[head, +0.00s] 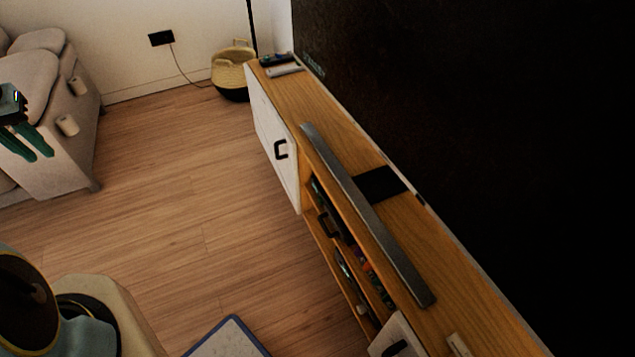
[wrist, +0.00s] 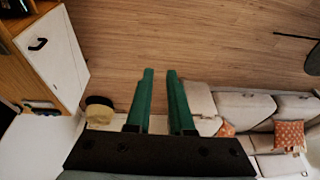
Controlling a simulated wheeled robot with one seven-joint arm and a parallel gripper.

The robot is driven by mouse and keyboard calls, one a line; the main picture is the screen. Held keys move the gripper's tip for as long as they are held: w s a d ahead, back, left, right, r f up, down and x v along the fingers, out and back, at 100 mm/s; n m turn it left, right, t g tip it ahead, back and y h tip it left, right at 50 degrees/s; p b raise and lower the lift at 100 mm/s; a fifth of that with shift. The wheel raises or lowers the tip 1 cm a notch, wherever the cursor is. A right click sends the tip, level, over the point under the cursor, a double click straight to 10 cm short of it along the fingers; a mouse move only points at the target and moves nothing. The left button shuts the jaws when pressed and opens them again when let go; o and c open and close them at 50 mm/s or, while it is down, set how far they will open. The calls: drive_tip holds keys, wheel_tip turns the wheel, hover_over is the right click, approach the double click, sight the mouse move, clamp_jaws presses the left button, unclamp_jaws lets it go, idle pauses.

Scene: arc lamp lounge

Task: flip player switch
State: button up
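I cannot make out a player or its switch for certain in either view. Small dark and grey flat items (head: 280,63) lie at the far end of the wooden TV cabinet (head: 345,125). A small pale item (head: 458,345) is cut off at the cabinet's near end. My gripper (head: 30,157) is at the left of the head view, in front of the sofa and well away from the cabinet. In the wrist view its two green fingers (wrist: 160,72) are apart with nothing between them.
A long grey soundbar (head: 365,215) lies along the cabinet top below the dark TV screen (head: 470,120). A grey sofa (head: 60,150) stands at left, a basket (head: 232,78) by the far wall. A blue-edged object (head: 228,340) is at the bottom. The wooden floor (head: 200,190) between is clear.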

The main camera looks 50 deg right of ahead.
drive_tip(key=w+d+f+b, duration=0.1)
drive_tip(key=f, duration=0.1)
drive_tip(key=w+d+f+m+t+b, duration=0.1)
drive_tip(key=w+d+f, duration=0.1)
drive_tip(key=w+d+f+m+h+b, duration=0.1)
drive_tip(key=f+b, duration=0.1)
drive_tip(key=shift+w+d+f, duration=0.2)
drive_tip(key=shift+w+d, duration=0.05)
drive_tip(key=shift+w, duration=0.1)
clamp_jaws()
drive_tip(key=w+d+f+m+t+h+b, duration=0.1)
drive_tip(key=d+f+m+h+b, duration=0.4)
drive_tip(key=d+f+b, duration=0.7)
drive_tip(key=w+d+f+m+h+b, duration=0.2)
drive_tip(key=d+f+m+h+b, duration=0.35)
drive_tip(key=d, duration=0.95)
drive_tip(key=s+d+f+m+g+h+b, duration=0.3)
drive_tip(key=s+d+f+m+g+b, duration=0.6)
drive_tip(key=s+d+f+b, duration=0.4)
drive_tip(key=s+d+f+m, duration=0.1)
drive_tip(key=s+d+f, duration=0.1)
drive_tip(key=s, duration=0.3)
drive_tip(key=shift+s+d+f+m+g+b, duration=0.15)
drive_tip(key=shift+s+f+m+g+b, duration=0.15)
drive_tip(key=shift+f, duration=0.25)
drive_tip(key=shift+w, duration=0.1)
